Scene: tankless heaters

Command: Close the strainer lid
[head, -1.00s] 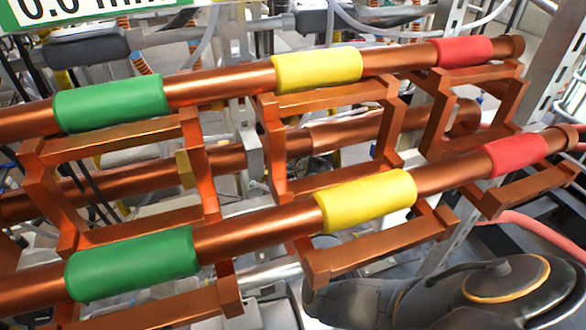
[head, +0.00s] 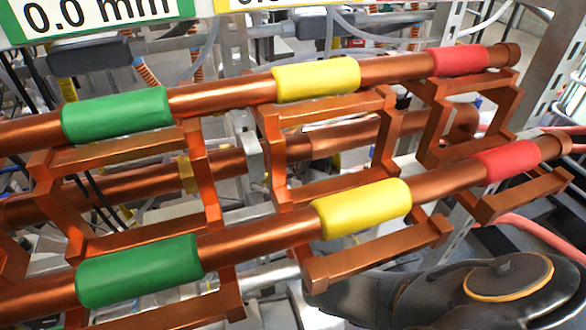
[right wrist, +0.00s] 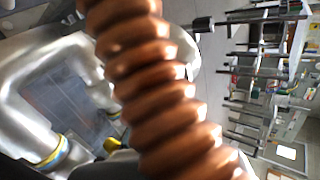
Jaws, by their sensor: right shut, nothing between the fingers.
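I cannot make out the strainer or its lid in either view. Neither gripper can be made out. In the head view a dark grey arm link (head: 415,298) with a gold-ringed joint, which looks like mine, lies at the lower right; its gripper end does not show. The right wrist view is largely crossed by a blurred, ribbed copper-coloured part (right wrist: 155,90) very close to the camera, which hides what is behind it.
Copper pipes with green (head: 140,270), yellow (head: 362,210) and red (head: 460,60) sleeves and copper brackets (head: 375,250) cross the head view. A sign (head: 100,15) reads 0.0 mm. In the right wrist view a silvery curved pipe (right wrist: 30,120) stands left; the floor (right wrist: 215,90) is open.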

